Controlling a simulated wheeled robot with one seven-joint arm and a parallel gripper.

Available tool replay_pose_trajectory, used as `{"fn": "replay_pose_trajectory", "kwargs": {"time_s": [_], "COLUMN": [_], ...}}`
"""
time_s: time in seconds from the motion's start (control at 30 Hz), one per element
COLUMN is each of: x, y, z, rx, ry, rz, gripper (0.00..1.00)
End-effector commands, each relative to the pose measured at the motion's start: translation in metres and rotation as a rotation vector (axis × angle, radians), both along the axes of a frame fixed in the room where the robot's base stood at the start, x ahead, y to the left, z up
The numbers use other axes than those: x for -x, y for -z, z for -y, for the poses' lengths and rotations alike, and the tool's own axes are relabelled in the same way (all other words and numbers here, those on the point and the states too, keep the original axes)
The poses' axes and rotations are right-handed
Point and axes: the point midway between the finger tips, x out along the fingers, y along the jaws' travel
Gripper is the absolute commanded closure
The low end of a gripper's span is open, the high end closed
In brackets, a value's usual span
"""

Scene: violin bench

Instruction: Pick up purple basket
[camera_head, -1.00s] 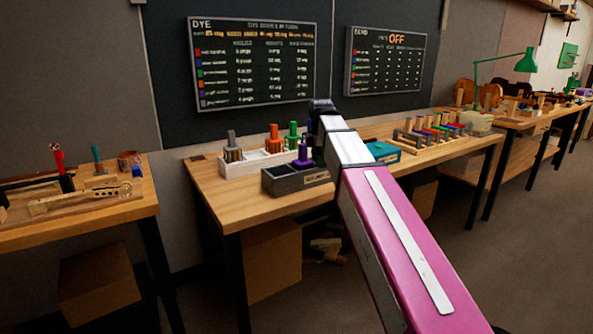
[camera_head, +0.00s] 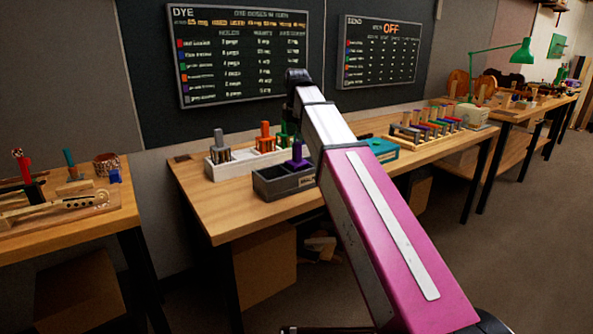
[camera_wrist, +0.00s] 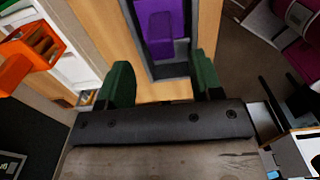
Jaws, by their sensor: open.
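The purple basket (camera_head: 298,162) stands in a dark grey box (camera_head: 270,186) on the middle bench, partly beside my arm in the head view. In the wrist view the purple basket (camera_wrist: 161,30) shows at the top centre, inside the grey box (camera_wrist: 178,70). My gripper (camera_wrist: 163,80) shows as two dark green fingers spread apart, with nothing between them but bench top and the box's edge. The basket lies beyond the fingertips, apart from them.
Beside the grey box a white rack (camera_head: 218,170) holds grey, orange (camera_head: 265,140) and green baskets. The orange basket (camera_wrist: 30,55) is left of my gripper in the wrist view. A teal box (camera_head: 382,150) and a rack of coloured pieces stand to the right. Bare bench lies at the front left.

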Motion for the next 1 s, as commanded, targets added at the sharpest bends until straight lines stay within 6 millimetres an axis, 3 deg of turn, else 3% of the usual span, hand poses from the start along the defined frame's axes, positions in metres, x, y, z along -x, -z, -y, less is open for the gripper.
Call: {"fn": "replay_pose_trajectory", "kwargs": {"time_s": [0.1, 0.37, 0.7, 0.93, 0.97, 1.0], "x": [0.001, 0.001, 0.002, 0.001, 0.001, 0.001], "y": [0.018, 0.034, 0.074, 0.076, 0.076, 0.076], "z": [0.000, 0.001, 0.002, 0.001, 0.001, 0.001], "rx": [0.000, 0.001, 0.000, 0.000, 0.000, 0.000], "ry": [0.001, 0.001, 0.001, 0.001, 0.001, 0.001], "rz": [-0.002, -0.001, 0.000, 0.000, 0.000, 0.000], "gripper": [0.40, 0.40, 0.40, 0.40, 0.44, 0.57]}}
